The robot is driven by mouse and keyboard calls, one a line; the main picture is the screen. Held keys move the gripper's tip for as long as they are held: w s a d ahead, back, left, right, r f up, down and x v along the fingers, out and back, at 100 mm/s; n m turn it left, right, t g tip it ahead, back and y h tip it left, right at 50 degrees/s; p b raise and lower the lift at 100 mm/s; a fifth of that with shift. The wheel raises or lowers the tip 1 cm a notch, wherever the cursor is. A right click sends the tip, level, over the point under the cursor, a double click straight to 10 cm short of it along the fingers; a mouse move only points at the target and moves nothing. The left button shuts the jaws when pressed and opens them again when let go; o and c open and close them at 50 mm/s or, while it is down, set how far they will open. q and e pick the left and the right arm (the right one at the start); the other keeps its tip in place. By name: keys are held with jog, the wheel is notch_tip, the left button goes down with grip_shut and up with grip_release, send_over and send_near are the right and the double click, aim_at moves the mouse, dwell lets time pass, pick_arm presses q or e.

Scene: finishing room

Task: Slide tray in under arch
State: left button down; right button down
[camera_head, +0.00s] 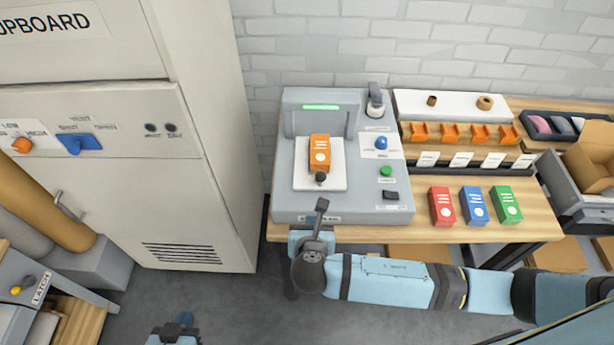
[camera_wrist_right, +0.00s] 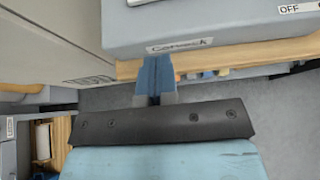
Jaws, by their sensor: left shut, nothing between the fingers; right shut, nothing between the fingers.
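The white tray (camera_head: 334,178) lies flat on the grey machine's bed, with an orange box (camera_head: 319,150) on it. A dark knob (camera_head: 320,178) is at the tray's front edge. The arch (camera_head: 322,107), with a green lit strip, stands at the back of the machine, behind the tray. My right gripper (camera_head: 301,238) is shut and empty just in front of the machine's front edge, apart from the tray; its blue fingers also show in the right wrist view (camera_wrist_right: 155,70). My left gripper (camera_head: 181,324) is shut and empty, low over the floor.
The machine (camera_head: 290,205) has a blue knob (camera_head: 381,143) and a green button (camera_head: 386,171) at right. Red (camera_head: 442,206), blue (camera_head: 474,205) and green (camera_head: 506,204) boxes stand on the bench. A tall cupboard (camera_head: 190,190) stands at left. Floor between is clear.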

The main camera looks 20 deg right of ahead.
jog(key=p, duration=0.1)
send_near(312, 188)
jog(key=f, duration=0.1)
jog(key=w+f, duration=0.2)
jog(key=shift+d+f, duration=0.2)
jog(key=shift+d, duration=0.1)
jog(key=shift+w+d+r+p, duration=0.1)
jog(key=shift+w+d+p, duration=0.15)
jog(key=shift+w, duration=0.3)
jog(key=shift+w+d+p, duration=0.1)
jog(key=shift+w+p, duration=0.2)
jog(key=shift+w, duration=0.25)
jog(key=shift+w+d, duration=0.15)
jog(key=shift+w, duration=0.5)
pick_arm(q)
jog(key=shift+s+r+n, duration=0.25)
jog(key=shift+r+n, duration=0.05)
jog(key=shift+r, duration=0.35)
jog(key=shift+s+a, duration=0.1)
jog(key=shift+s, duration=0.05)
